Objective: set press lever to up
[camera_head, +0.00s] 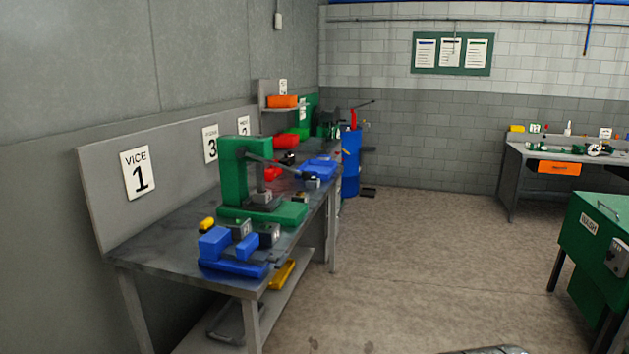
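A green press (234,172) with a C-shaped frame stands on the near workbench by the left wall, behind a blue vice. Its dark press lever (276,164) runs from the top of the frame out to the right and slopes slightly down. The lever's far end meets blue items behind it in the picture, so its tip is hard to make out. A grey block shows under the ram on the green base. My gripper is not in view.
The blue vice (235,267) sits at the bench's near end. The workbench (150,251) holds several small parts. A blue drum (351,163) stands beyond it. A green cabinet (590,235) is at right, another bench (511,170) at back right. The floor between is clear.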

